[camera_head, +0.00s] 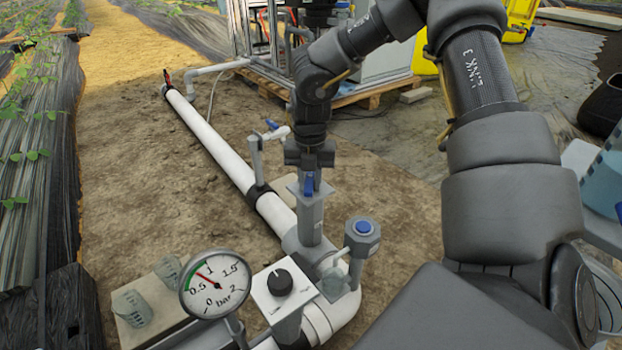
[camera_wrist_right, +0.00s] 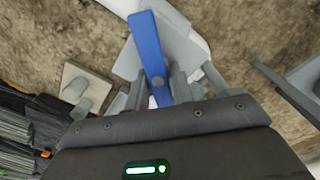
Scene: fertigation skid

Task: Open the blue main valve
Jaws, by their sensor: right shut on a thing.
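The main valve's blue lever (camera_head: 309,186) sits on top of a grey post (camera_head: 310,215) on the white pipe, in the middle of the head view. My right gripper (camera_head: 309,172) is above the post, pointing down, and shut on the lever. In the right wrist view, the blue lever (camera_wrist_right: 148,42) runs up and slightly left from between the fingers of my right gripper (camera_wrist_right: 158,88). The fingers cover part of the lever in the head view. My left gripper is in neither view.
A pressure gauge (camera_head: 215,284) has its needle between 0.5 and 1 bar. Beside it stand a white box with a black knob (camera_head: 280,282) and a blue-capped fitting (camera_head: 362,235). A long white pipe (camera_head: 215,145) runs back left; bare soil lies left of it.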

